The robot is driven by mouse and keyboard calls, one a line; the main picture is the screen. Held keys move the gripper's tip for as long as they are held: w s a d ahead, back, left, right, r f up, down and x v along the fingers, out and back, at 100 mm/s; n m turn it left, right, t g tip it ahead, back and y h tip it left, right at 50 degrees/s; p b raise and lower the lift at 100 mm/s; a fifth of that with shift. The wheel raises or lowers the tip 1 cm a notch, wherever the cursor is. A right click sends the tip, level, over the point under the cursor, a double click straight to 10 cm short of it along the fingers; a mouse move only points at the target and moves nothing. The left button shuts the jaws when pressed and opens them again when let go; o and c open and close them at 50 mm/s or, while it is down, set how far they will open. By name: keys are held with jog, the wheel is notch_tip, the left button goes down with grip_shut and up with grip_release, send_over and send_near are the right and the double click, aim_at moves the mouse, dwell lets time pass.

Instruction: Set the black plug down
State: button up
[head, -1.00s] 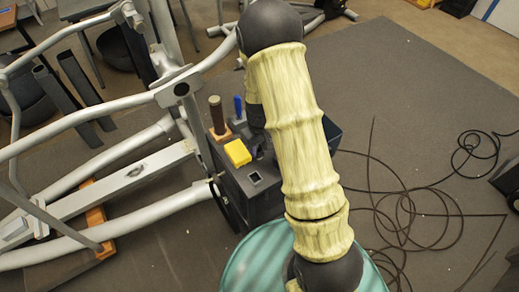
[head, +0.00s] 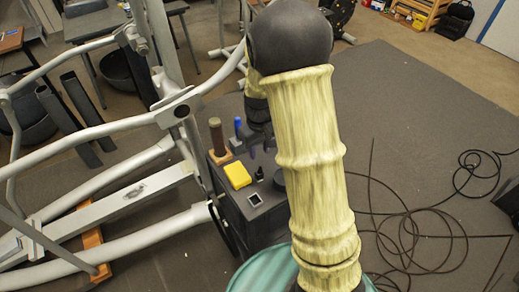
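A small black plug (head: 259,173) stands on top of a dark box (head: 284,222), between a yellow block and the arm. My gripper (head: 254,151) is just above and behind the plug, partly hidden by my arm. Its dark fingers look spread, with a gap between them, and the plug shows apart below them. The fingertips are small and dark in this view.
The box top also carries a yellow block (head: 238,175), a brown-handled tool (head: 217,138), a blue-handled tool (head: 238,128) and a square socket (head: 255,200). A grey tubular frame (head: 110,205) stands at left. Black cable (head: 415,235) lies loose on the floor at right.

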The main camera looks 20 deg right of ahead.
jog(key=s+r+m+t, duration=0.1)
jog(key=s+r, duration=0.2)
jog(key=s, duration=0.4)
jog(key=s+r+m+t, duration=0.1)
jog(key=s+r+m, duration=0.1)
jog(key=s, duration=0.5)
jog(key=shift+s+d+r+m+t, duration=0.15)
jog(key=shift+d+r+m+t, duration=0.2)
jog(key=shift+r, duration=0.5)
jog(key=shift+r, duration=0.1)
jog(key=w+p+v, duration=0.2)
jog(key=p+v, duration=0.7)
jog(key=w+r+p+v, duration=0.1)
jog(key=w+p+v, duration=0.1)
jog(key=p+v, duration=0.7)
jog(key=shift+r+p, duration=0.35)
jog(key=shift+p, duration=0.35)
jog(key=shift+w+f, duration=0.1)
jog(key=shift+a, duration=0.1)
